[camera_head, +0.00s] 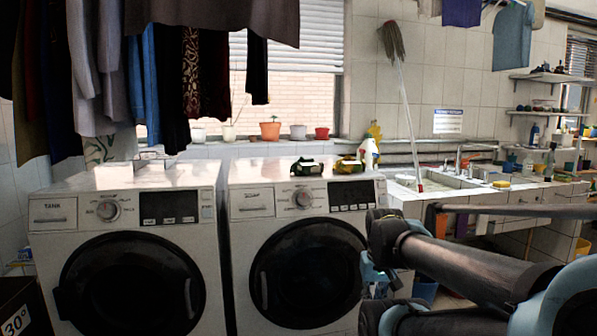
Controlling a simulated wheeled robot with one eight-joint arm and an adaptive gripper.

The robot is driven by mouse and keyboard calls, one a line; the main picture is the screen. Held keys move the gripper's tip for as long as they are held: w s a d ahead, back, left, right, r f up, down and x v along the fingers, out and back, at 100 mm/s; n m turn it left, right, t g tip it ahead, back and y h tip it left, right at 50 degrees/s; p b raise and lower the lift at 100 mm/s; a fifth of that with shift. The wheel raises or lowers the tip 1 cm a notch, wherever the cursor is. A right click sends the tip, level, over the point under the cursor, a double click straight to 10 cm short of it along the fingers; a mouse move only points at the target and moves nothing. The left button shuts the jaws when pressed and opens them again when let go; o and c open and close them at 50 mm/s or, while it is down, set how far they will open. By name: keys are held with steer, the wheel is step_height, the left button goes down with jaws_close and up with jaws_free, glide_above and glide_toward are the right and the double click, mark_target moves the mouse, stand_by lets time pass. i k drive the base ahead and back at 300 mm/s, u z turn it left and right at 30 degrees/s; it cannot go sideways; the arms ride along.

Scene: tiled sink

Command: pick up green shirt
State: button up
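A small dark green and white bundle (305,163) lies on top of the right washing machine, near its front edge. A blue-green shirt (512,38) hangs high at the upper right. My arm's dark links and light blue joint caps fill the lower right. My gripper itself does not show.
Two white washing machines stand side by side, the left one (75,190) and the right one (378,187). Dark clothes (205,70) hang low over the left one. Flower pots (270,131) line the sill behind.

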mark_target(301, 167)
steer(key=i, duration=0.85)
steer(key=z, duration=0.1)
